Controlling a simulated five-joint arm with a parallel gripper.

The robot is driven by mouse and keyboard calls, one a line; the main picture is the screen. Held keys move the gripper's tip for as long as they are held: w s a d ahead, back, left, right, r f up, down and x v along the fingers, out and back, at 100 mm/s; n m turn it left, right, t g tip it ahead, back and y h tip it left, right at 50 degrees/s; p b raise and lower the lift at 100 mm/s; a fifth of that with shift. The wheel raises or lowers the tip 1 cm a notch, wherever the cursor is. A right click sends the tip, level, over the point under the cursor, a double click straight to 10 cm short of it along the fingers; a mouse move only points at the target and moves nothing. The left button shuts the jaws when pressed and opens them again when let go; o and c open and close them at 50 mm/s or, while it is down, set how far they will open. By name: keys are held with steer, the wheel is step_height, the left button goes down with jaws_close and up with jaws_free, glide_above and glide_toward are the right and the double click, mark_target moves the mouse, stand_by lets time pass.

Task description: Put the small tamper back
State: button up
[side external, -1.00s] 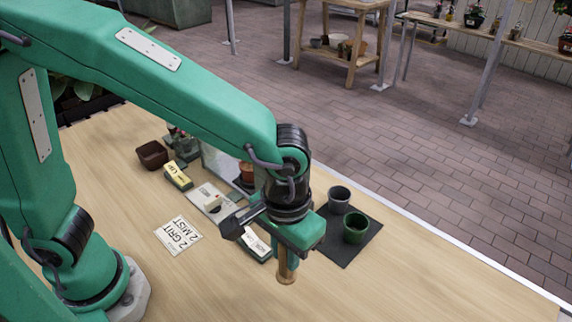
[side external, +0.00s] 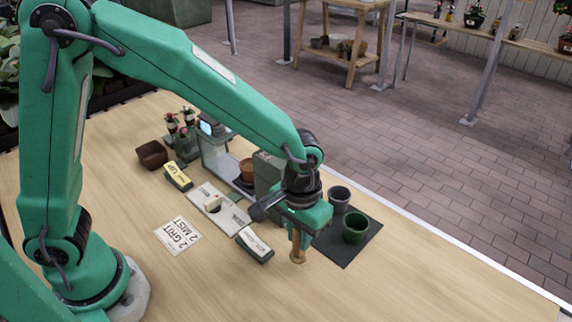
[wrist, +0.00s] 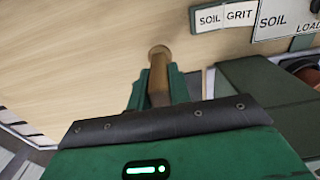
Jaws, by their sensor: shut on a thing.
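The small tamper (side external: 299,255) is a light-brown wooden rod with a wider round end. My gripper (side external: 299,236) is shut on it and holds it pointing down over the table, left of the dark mat. In the wrist view the tamper (wrist: 158,72) sticks out between the green fingers (wrist: 157,90), its round end furthest out. Its upper part is hidden by the gripper. I cannot tell its exact height above the table.
A dark mat (side external: 338,251) carries a grey pot (side external: 339,199) and a green pot (side external: 356,228). Left of my gripper are a labelled block (side external: 254,245), a yellow-labelled block (side external: 179,176), a brown bowl (side external: 152,154) and a card (side external: 178,235). The front table is clear.

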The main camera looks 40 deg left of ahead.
steer(key=shift+f, duration=1.55)
steer(key=shift+f, duration=0.1)
steer(key=o, duration=0.9)
step_height(320, 180, up, 12)
steer(key=shift+r, duration=0.1)
